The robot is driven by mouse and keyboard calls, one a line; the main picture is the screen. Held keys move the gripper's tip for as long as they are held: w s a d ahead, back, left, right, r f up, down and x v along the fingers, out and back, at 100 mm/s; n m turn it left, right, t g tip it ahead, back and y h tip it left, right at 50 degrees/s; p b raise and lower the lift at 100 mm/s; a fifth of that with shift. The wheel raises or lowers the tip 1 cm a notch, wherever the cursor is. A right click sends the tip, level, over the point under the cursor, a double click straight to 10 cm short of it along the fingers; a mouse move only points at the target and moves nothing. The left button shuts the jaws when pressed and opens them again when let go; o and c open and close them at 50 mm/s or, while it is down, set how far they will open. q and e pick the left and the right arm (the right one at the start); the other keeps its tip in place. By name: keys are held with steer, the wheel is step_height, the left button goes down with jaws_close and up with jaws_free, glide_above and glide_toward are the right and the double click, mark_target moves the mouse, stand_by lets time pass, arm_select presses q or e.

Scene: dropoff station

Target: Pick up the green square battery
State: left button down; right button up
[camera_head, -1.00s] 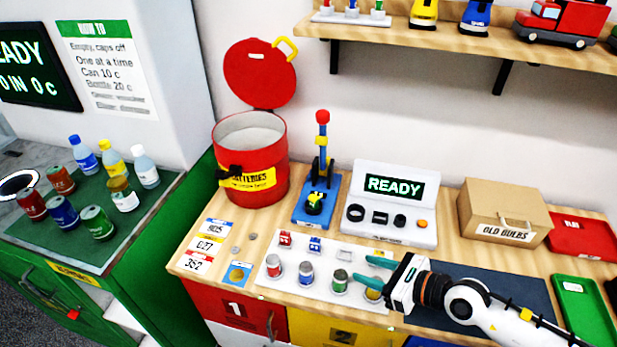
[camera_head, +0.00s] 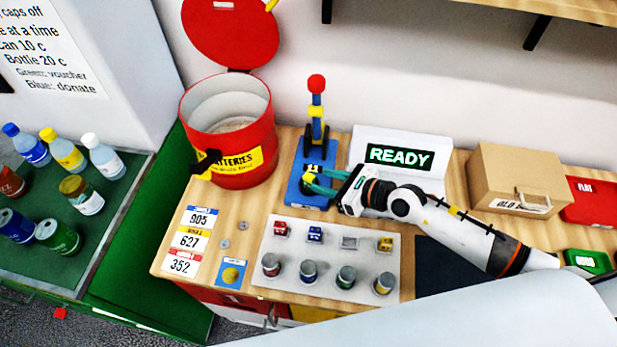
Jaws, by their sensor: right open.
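My right gripper (camera_head: 318,181) has teal fingers. It is open and sits over the base of the blue stand (camera_head: 309,198), beside a small yellow part there. The fingers hide part of the stand. A white tray (camera_head: 329,258) holds small square batteries: a red one (camera_head: 281,229), a blue one (camera_head: 315,233) and a yellow one (camera_head: 385,244). The third square place (camera_head: 349,242) looks grey and empty. I cannot make out a green square battery for sure. Round cells stand in the front row, including a green-banded one (camera_head: 346,277). My left gripper is not in view.
A red battery bin (camera_head: 228,165) with its lid up stands left of the stand. A white READY device (camera_head: 398,150) is behind my right arm. A cardboard box (camera_head: 515,180) and a red tray (camera_head: 590,203) lie right. Number cards (camera_head: 190,240) lie front left.

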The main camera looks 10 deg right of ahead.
mark_target(312, 178)
steer(key=shift+w+a+f, duration=0.1)
steer(key=shift+w+a, duration=0.1)
steer(key=shift+w, duration=0.05)
steer(key=shift+r+p+x, duration=0.2)
steer(key=shift+p+x, duration=0.35)
steer(key=shift+x, duration=1.7)
steer(key=shift+w+a+f, duration=0.1)
steer(key=shift+a+f, duration=0.1)
steer(key=shift+a, duration=0.05)
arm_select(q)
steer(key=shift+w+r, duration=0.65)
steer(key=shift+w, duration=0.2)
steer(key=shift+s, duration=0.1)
arm_select(e)
jaws_close()
